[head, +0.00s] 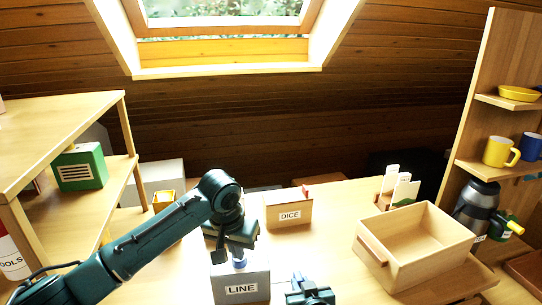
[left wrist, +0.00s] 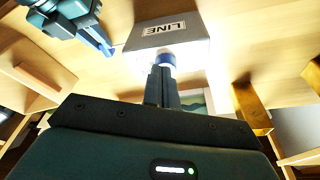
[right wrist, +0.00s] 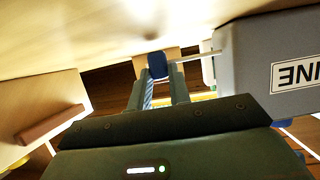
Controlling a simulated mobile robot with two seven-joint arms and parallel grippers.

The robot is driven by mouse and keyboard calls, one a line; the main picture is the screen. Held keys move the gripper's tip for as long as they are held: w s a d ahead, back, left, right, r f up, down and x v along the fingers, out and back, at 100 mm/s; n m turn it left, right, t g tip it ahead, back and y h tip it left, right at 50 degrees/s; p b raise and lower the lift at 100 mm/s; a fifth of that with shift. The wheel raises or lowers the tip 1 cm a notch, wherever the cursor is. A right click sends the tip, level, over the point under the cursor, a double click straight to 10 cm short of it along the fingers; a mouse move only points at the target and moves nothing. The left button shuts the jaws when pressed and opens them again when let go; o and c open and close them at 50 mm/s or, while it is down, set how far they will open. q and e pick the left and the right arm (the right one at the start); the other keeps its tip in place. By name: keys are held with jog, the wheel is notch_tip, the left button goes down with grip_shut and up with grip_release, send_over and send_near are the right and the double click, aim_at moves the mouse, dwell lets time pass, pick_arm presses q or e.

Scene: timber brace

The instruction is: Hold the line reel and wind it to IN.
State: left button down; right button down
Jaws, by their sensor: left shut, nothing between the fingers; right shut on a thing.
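The line reel (head: 240,284) is a grey box with a LINE label. It stands on the table and also shows in the left wrist view (left wrist: 168,32) and right wrist view (right wrist: 268,60). My left gripper (head: 238,254) points down over its top. Its fingers (left wrist: 162,75) are shut with nothing between them, their tips at a blue knob (left wrist: 166,59); I cannot tell whether they touch it. My right gripper (right wrist: 157,80) is shut on the blue crank handle (right wrist: 156,62), at the end of a thin rod from the reel's side. No IN mark is readable.
A DICE box (head: 289,210) stands behind the reel. An open wooden tray (head: 415,245) is at the right, with a flask (head: 478,207) beyond it. A green box (head: 80,168) sits on the left shelf. Some table between the DICE box and tray is clear.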

aim_at(238, 264)
pick_arm(q)
jog(key=shift+s+x, duration=0.2)
jog(key=shift+x, duration=0.8)
jog(key=shift+s+x, duration=0.25)
jog(key=shift+x, duration=0.75)
pick_arm(e)
jog(key=shift+f, duration=0.1)
pick_arm(q)
jog(key=shift+w+a, duration=0.25)
jog(key=shift+w, duration=0.4)
jog(key=shift+a, duration=0.15)
jog(key=shift+a+f, duration=0.1)
jog(key=shift+a, duration=0.3)
jog(key=shift+w+a, duration=0.15)
jog(key=shift+a, duration=0.05)
jog(key=shift+w+a, duration=0.1)
jog(key=shift+a, duration=0.1)
jog(key=shift+s+a, duration=0.1)
jog(key=shift+s, duration=0.25)
jog(key=shift+w+d+v, duration=0.1)
jog(key=shift+w+v, duration=0.1)
jog(key=shift+v, duration=0.75)
jog(key=shift+w+d+v, duration=0.1)
jog(key=shift+w+v, duration=0.15)
jog(key=shift+v, duration=0.75)
jog(key=shift+w+v, duration=0.2)
jog(key=shift+v, duration=0.75)
